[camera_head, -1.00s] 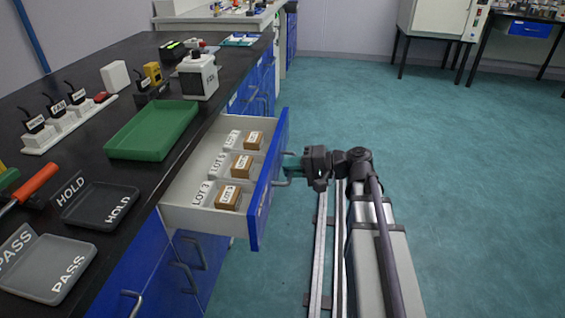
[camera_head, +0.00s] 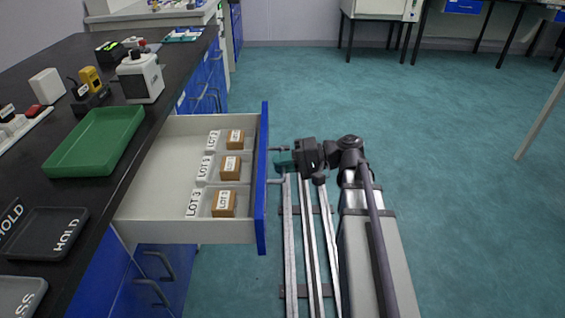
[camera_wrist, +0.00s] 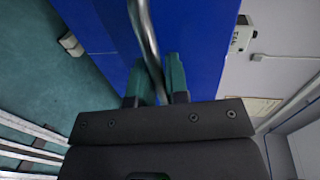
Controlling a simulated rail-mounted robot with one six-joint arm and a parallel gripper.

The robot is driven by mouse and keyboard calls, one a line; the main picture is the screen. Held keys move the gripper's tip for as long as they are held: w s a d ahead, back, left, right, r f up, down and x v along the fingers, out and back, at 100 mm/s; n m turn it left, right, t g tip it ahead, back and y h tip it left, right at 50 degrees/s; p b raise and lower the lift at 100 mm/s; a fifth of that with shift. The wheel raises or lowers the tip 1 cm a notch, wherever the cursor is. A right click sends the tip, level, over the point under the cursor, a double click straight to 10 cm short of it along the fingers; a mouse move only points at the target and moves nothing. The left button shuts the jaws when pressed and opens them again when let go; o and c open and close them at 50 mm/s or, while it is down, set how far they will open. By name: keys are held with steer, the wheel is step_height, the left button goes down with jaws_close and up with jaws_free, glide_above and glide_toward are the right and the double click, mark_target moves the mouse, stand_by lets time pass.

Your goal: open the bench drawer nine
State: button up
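The bench drawer (camera_head: 190,231) is pulled well out of the bench, its blue front (camera_head: 262,190) facing right. I cannot read a number on it. My gripper (camera_head: 284,161) is at the outer side of the front, at the drawer handle (camera_head: 276,182). In the wrist view, the metal handle (camera_wrist: 146,35) runs down between the two teal fingers (camera_wrist: 157,82), which are close on either side of it, with the blue front behind. The fingers appear shut on the handle; exact contact is hard to see.
A green tray (camera_head: 95,142), a dark HOLD tray (camera_head: 42,236) and a white device (camera_head: 140,78) are on the black bench. Closed blue drawers lie below and beyond.

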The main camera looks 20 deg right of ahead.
steer(key=o, duration=0.4)
steer(key=p+v, duration=0.2)
steer(key=v, duration=0.9)
steer(key=shift+a, duration=0.1)
